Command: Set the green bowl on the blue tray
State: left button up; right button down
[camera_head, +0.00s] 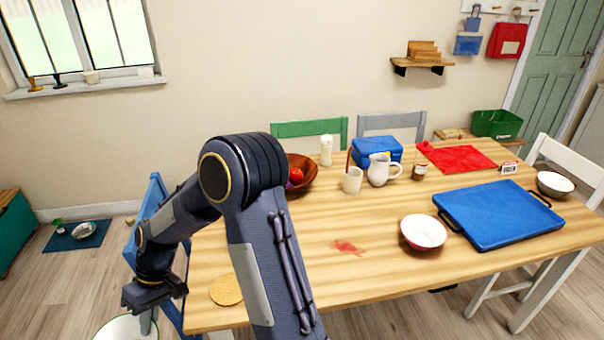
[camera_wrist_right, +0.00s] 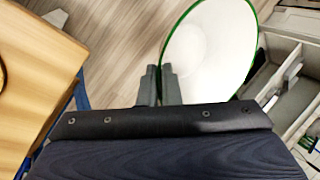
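The green bowl (camera_head: 124,328), white inside with a green rim, is at the lower left in the head view, cut off by the frame's bottom edge. My right gripper (camera_head: 150,308) is just above it. In the right wrist view the gripper's fingers (camera_wrist_right: 161,84) are close together with the rim of the green bowl (camera_wrist_right: 208,52) between them, holding it beside the table above the floor. The blue tray (camera_head: 500,214) lies flat and empty on the table's right part, with dark handles. My left gripper is not in view.
On the table (camera_head: 370,270), a red bowl (camera_head: 424,232) stands left of the tray and a dark bowl (camera_head: 555,184) behind its right end. A jug (camera_head: 380,170), cup (camera_head: 352,181) and wooden bowl (camera_head: 303,180) stand further back. A blue chair (camera_head: 160,200) is beside my right arm.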

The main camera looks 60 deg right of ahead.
aim_at(496, 213)
jog(key=k+l+u, duration=0.35)
jog(key=l, duration=0.15)
jog(key=k+l+u, duration=0.65)
jog(key=k+l, duration=0.15)
jog(key=k+l+z, duration=0.25)
jog(key=k, duration=0.25)
jog(key=k+l+z, duration=0.1)
jog(key=k+z, duration=0.2)
jog(key=k, duration=0.2)
jog(key=k+l+z, duration=0.35)
jog(key=z, duration=0.75)
jog(key=l+z, duration=0.25)
jog(key=z, duration=0.25)
jog(key=i, duration=0.05)
